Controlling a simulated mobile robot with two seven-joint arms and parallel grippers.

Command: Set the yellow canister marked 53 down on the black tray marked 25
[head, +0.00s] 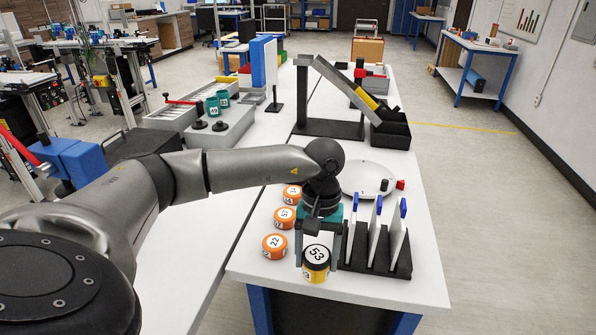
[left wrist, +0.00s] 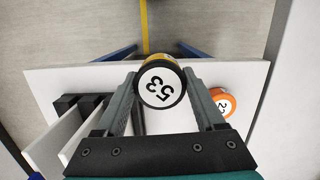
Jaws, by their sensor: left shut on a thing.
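The yellow canister marked 53 (head: 317,275) has a black lid with a white number label facing up. My left gripper (head: 318,245) is shut on it near the front edge of the white table. In the left wrist view the canister (left wrist: 161,84) sits between the fingertips of the gripper (left wrist: 160,98). I cannot tell from the pictures whether its base touches the table. No black tray with a legible 25 shows. My right gripper is out of view.
Orange canisters stand left of the gripper, the nearest marked 22 (head: 274,246). A black rack with upright white panels (head: 396,258) is close on the right. Behind are a round white device (head: 367,178) and a chute with a black bin (head: 391,134).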

